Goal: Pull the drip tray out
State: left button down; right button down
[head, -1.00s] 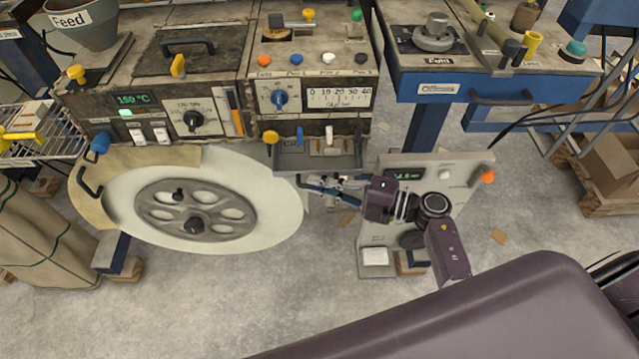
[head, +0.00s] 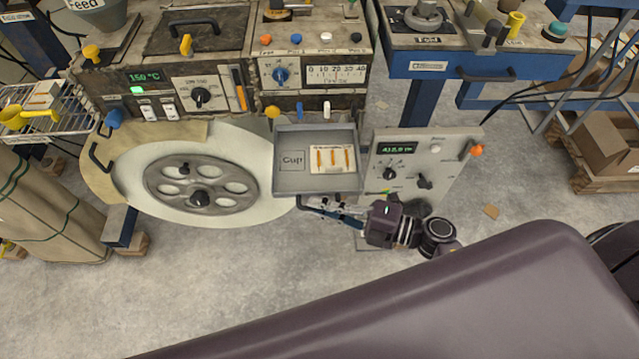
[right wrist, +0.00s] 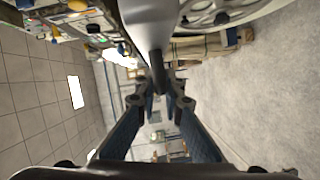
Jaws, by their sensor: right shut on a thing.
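The drip tray (head: 287,181) is a shallow grey tray below the machine's front panel in the head view. It stands well out from the machine, so its inside shows, with a "Cup" marking and a pale card with orange strips. My right gripper (head: 318,208) is at the tray's front edge and is shut on its dark handle (head: 304,203). In the right wrist view the fingers (right wrist: 160,95) close around the dark handle bar (right wrist: 157,70) below the grey tray (right wrist: 150,20). My left gripper is in neither view.
A large cream disc with a grey hub (head: 200,185) stands left of the tray. A grey control box (head: 425,155) with a display and knobs stands close on its right. The floor (head: 270,290) in front is clear apart from small scraps.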

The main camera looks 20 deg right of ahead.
jog(key=shift+s+a+p, duration=0.15)
jog(key=shift+s+a, duration=0.1)
jog(key=shift+s, duration=0.6)
jog(key=shift+s+a+p, duration=0.15)
jog(key=shift+s+a, duration=0.1)
jog(key=shift+s, duration=0.6)
jog(key=c, duration=2)
grip_release()
jog(key=shift+c, duration=0.2)
jog(key=f+v, duration=0.1)
jog(key=v, duration=1.1)
jog(key=shift+r, duration=0.4)
jog(key=shift+d, duration=0.1)
